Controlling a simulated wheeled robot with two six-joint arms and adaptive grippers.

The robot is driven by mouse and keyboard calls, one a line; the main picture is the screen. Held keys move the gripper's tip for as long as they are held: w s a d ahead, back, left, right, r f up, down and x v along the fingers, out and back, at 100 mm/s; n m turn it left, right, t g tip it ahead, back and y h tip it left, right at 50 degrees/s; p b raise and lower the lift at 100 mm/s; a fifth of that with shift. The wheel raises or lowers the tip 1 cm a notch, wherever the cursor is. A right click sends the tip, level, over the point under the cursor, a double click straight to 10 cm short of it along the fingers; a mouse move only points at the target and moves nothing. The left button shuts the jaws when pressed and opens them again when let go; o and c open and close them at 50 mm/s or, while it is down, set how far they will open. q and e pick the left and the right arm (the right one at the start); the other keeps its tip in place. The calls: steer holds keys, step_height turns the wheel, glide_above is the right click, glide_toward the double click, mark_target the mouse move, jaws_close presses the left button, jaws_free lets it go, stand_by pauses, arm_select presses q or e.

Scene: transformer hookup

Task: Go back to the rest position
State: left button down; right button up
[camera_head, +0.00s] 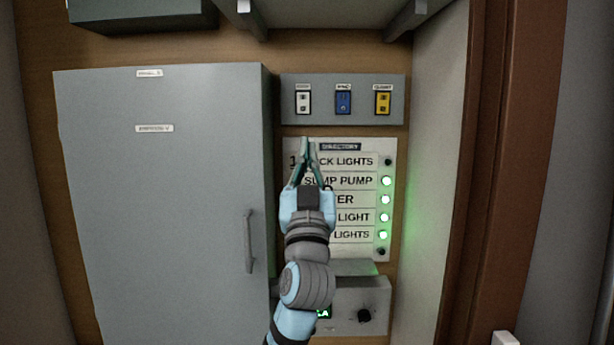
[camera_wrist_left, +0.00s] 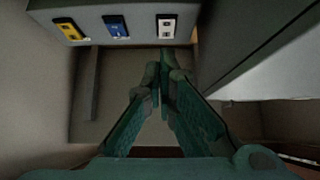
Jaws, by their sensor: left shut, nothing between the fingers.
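My left gripper (camera_head: 308,148) is shut and empty, held up in front of the directory board (camera_head: 340,250). Its fingers cover part of the board's first lines. In the left wrist view the closed fingertips (camera_wrist_left: 160,65) meet near the middle, with nothing between them. A switch box (camera_head: 323,113) with a white switch (camera_head: 303,101), a blue switch (camera_head: 343,102) and a yellow switch (camera_head: 383,102) is above the gripper. The switches also show at the top of the left wrist view. My right gripper is not in view.
A large grey cabinet (camera_head: 160,220) with a vertical handle (camera_head: 249,240) fills the left side. A small box with a black knob (camera_head: 364,315) is below the board, partly hidden by my arm. Several green lamps (camera_head: 386,181) are lit. A brown door frame (camera_head: 500,180) stands at right.

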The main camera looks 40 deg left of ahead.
arm_select(q)
steer(key=shift+v, duration=0.9)
steer(key=shift+a+f, duration=0.15)
